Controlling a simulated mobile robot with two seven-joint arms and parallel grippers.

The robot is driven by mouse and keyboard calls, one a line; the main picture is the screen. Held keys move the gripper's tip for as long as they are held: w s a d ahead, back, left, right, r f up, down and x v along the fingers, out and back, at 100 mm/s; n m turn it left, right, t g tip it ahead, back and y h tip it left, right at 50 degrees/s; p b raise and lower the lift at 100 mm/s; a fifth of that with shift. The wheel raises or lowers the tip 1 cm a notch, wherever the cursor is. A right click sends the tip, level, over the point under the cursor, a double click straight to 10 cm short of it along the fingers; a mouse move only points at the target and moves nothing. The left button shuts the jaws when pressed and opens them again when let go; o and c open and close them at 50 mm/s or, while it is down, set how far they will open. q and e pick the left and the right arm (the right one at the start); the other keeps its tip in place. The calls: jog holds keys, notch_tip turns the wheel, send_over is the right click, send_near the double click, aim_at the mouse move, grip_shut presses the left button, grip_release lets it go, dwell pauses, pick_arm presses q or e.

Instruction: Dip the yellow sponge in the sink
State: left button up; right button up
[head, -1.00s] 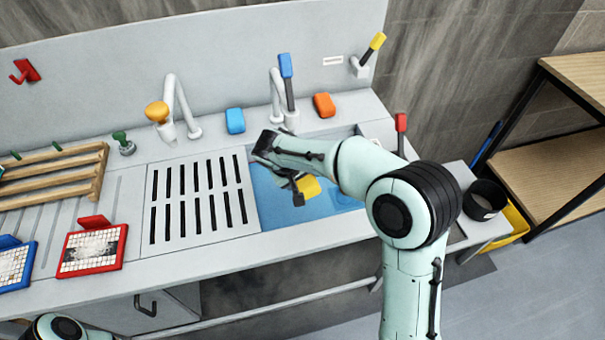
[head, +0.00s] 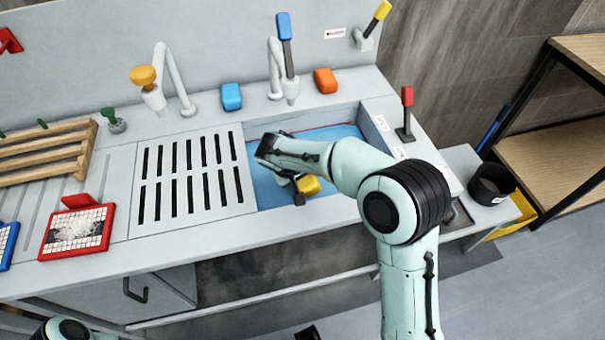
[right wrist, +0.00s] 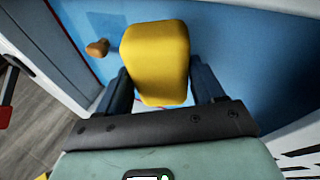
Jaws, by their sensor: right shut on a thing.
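The yellow sponge (head: 309,185) is between the fingers of my right gripper (head: 300,188), which is shut on it. It fills the middle of the right wrist view (right wrist: 155,60), with a dark finger on each side. The sink (head: 265,188) is a blue-bottomed basin, and the sponge is over or inside it. I cannot tell how deep the sponge sits. The blue basin surface also fills the back of the right wrist view (right wrist: 235,50). My right forearm hides part of the sink. My left gripper is out of view; only a bit of my left arm shows at the lower left.
A blue sponge (head: 231,97) and an orange sponge (head: 326,80) lie on the back ledge by the taps. A slotted drain board (head: 190,185) is left of the sink. A red-handled lever (head: 406,115) stands at its right. A black pot (head: 491,185) is farther right.

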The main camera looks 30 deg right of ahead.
aim_at(303, 185)
notch_tip(303, 185, down, 4)
jog(key=b, duration=0.2)
jog(key=shift+r+b, duration=0.1)
jog(key=shift+b, duration=0.25)
jog(key=shift+f+b, duration=0.85)
jog(key=shift+f, duration=0.2)
jog(key=shift+a, duration=0.1)
jog(key=shift+w+a, duration=0.15)
jog(key=shift+a, duration=0.55)
jog(key=shift+d+f, duration=0.1)
jog(key=shift+s+d, duration=0.25)
jog(key=shift+d, duration=0.5)
jog(key=shift+a, duration=0.15)
